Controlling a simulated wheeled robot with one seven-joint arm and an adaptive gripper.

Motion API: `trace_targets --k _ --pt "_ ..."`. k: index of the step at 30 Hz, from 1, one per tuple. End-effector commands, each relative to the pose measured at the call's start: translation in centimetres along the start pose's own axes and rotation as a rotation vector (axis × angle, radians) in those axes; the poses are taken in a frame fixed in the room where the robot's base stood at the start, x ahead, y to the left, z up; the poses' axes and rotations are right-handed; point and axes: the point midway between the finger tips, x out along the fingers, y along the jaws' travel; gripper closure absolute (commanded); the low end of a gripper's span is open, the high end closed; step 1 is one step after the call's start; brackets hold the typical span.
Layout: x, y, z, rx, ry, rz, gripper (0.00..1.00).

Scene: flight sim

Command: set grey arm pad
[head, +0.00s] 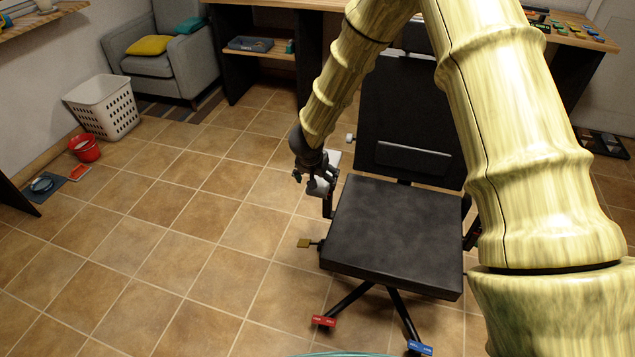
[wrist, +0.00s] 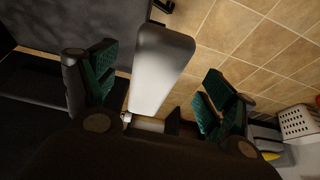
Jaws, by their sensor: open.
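The grey arm pad (wrist: 160,65) is a pale, rounded, elongated pad beside the seat of a black office chair (head: 395,225). In the head view the pad (head: 318,187) is at the chair's left side, partly hidden by my gripper. My gripper (head: 312,177) is open at the pad. In the wrist view its green-lined fingers (wrist: 155,95) stand apart, one on each side of the pad's near part. I cannot tell whether either finger touches it. A dark post (head: 327,206) stands below the pad in the head view.
A brass-coloured paddle (head: 304,243) sticks out from the chair's left side. Red (head: 323,320) and blue (head: 419,348) tags are on its feet. A white basket (head: 103,106), red bucket (head: 85,148) and grey armchair (head: 160,55) stand left. The tiled floor between is clear.

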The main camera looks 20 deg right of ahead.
Motion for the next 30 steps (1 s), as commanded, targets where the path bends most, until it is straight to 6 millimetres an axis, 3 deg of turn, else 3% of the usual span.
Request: trace_targets --k 6,13,30 --pt "-3.9 -0.1 0.0 0.000 0.000 -0.002 0.16" --pt "-6.7 -0.1 0.0 0.000 0.000 -0.001 0.16" --pt "-7.7 0.0 0.0 -0.001 0.000 0.000 0.16"
